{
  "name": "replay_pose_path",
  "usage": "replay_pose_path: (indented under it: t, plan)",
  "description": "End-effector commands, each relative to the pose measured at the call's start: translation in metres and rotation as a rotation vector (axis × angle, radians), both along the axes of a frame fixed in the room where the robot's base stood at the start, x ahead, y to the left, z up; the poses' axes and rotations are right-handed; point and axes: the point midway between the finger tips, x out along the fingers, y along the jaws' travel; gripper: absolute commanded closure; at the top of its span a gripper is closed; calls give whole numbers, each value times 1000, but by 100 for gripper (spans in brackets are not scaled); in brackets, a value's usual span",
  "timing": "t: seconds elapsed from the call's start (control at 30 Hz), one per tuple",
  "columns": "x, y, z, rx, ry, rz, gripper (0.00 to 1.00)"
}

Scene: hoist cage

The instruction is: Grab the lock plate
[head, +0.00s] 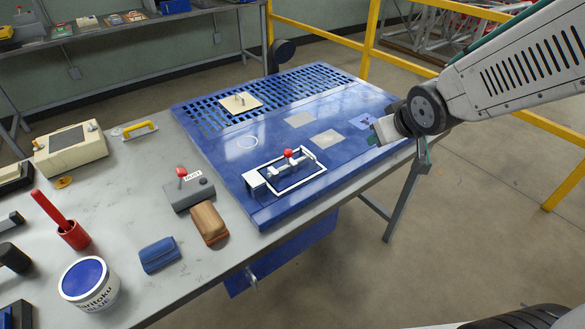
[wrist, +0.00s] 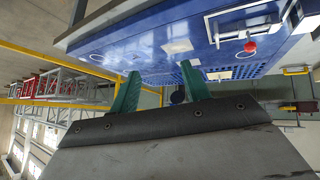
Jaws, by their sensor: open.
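A cream square plate with a small upright post (head: 240,102) lies on the slotted far part of the blue board; it may be the lock plate, but no label shows. A white frame with a sliding bar and red knob (head: 291,155) is fixed on the near part of the board. It also shows in the wrist view, its red knob (wrist: 250,46) at upper right. My gripper (head: 397,148) is at the board's right edge, apart from both. In the wrist view its two green fingers (wrist: 161,80) stand apart with nothing between them.
The blue board (head: 215,150) sits on a grey bench (head: 125,205). A grey box with a red lever (head: 188,190), a brown block (head: 209,223), a blue pouch (head: 159,254) and a paint tin (head: 90,284) stand left of it. Yellow rails (head: 400,63) run behind. Floor at right is clear.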

Motion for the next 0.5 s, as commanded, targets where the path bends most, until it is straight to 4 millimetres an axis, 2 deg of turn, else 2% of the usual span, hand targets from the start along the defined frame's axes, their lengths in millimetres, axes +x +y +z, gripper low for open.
replay_pose_path:
  t: [0.03, 0.1, 0.2, 0.3, 0.4, 0.5]
  plan:
    - [18, 17, -18, 17, -41, 63, 53]
    - [39, 41, -35, 56, -117, 153, 53]
    - [57, 80, -57, 139, -214, 280, 53]
    - [62, 114, -77, 235, -289, 387, 53]
    - [59, 141, -90, 329, -343, 467, 53]
    - [55, 158, -97, 398, -378, 517, 53]
